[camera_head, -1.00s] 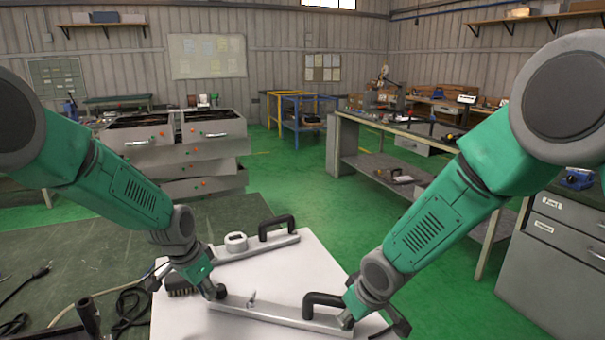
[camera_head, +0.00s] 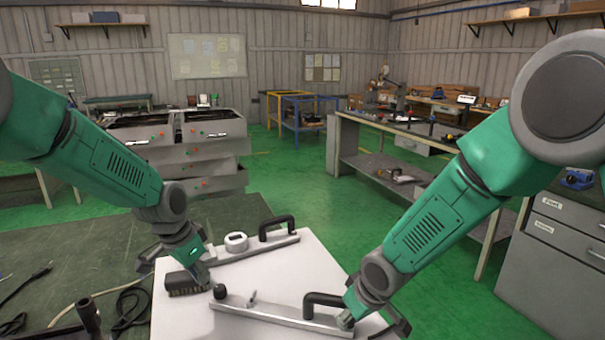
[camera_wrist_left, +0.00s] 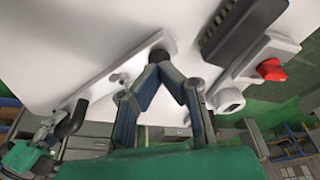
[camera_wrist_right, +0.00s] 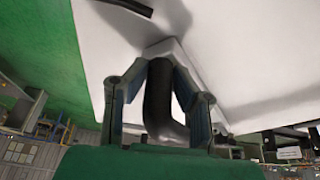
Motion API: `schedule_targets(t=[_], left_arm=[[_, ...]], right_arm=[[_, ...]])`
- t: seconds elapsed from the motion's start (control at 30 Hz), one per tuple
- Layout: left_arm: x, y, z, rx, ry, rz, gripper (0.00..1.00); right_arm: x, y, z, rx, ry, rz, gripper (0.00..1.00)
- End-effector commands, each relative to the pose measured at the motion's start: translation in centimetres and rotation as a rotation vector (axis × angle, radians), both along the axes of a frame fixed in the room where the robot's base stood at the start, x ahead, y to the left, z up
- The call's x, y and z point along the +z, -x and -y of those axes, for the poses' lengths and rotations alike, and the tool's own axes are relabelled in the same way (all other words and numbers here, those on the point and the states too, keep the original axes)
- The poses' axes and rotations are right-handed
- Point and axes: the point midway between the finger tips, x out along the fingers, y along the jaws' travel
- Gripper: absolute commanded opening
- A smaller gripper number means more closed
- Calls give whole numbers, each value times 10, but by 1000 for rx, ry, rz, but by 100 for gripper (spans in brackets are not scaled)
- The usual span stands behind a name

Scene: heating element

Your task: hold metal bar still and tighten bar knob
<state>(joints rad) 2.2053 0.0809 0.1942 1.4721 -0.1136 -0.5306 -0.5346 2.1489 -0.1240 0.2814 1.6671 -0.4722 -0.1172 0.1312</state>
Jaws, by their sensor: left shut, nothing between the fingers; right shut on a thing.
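The near metal bar (camera_head: 275,315) lies on the white board, with a black handle (camera_head: 322,300) at its right and a dark round knob (camera_head: 219,291) at its left end. My right gripper (camera_head: 347,318) is at the handle end. In the right wrist view its fingers are shut around the black handle (camera_wrist_right: 158,95). My left gripper (camera_head: 208,284) is just left of the knob, shut and empty. In the left wrist view, its fingertips (camera_wrist_left: 165,72) meet beside the knob (camera_wrist_left: 160,56), on the bar (camera_wrist_left: 115,80); whether they touch it is unclear.
A second bar (camera_head: 255,249) with a black handle (camera_head: 277,226) and a white round dial (camera_head: 236,242) lies farther back. A dark ribbed block (camera_head: 186,283) sits left of my left gripper. A red knob (camera_wrist_left: 271,69) shows in the left wrist view. Cables (camera_head: 130,305) lie at left.

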Motion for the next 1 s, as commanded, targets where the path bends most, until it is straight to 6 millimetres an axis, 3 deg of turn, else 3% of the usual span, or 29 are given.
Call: schedule_targets(t=[0.13,0.43,0.67,1.0], left_arm=[[10,0,0,0,0,0,0],[11,0,1,0,0,0,0],[20,5,18,-1,-1,-1,0],[-15,5,18,0,0,-5,0]], right_arm=[[0,0,0,0,0,0,0],[0,0,0,0,0,0,0],[0,0,0,0,0,0,0],[0,-1,0,0,-1,1,0]])
